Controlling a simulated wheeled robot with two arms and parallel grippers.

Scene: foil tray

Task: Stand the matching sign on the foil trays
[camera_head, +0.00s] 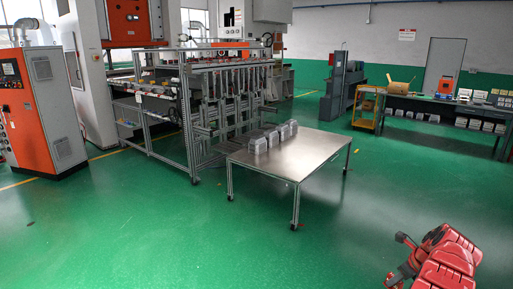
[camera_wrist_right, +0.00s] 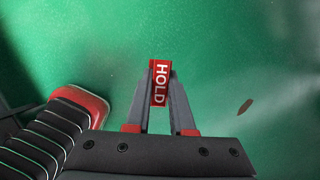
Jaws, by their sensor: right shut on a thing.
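My right gripper (camera_wrist_right: 161,75) is shut on a small red sign (camera_wrist_right: 160,84) with white "HOLD" lettering, held between its two fingertips over the green floor. In the head view my red right arm is at the lower right, away from the table, and I cannot make out the sign there. Several silver foil trays (camera_head: 273,136) stand in a row of stacks on the far left part of the metal table (camera_head: 300,155). No sign is discernible on them at this size. My left gripper is not in view.
A framed machine (camera_head: 215,85) stands behind the table, close to its far left side. An orange and grey cabinet (camera_head: 35,110) is at the left. A workbench (camera_head: 445,105) with small boxes and a yellow cart (camera_head: 367,108) are at the right. The green floor before the table is clear.

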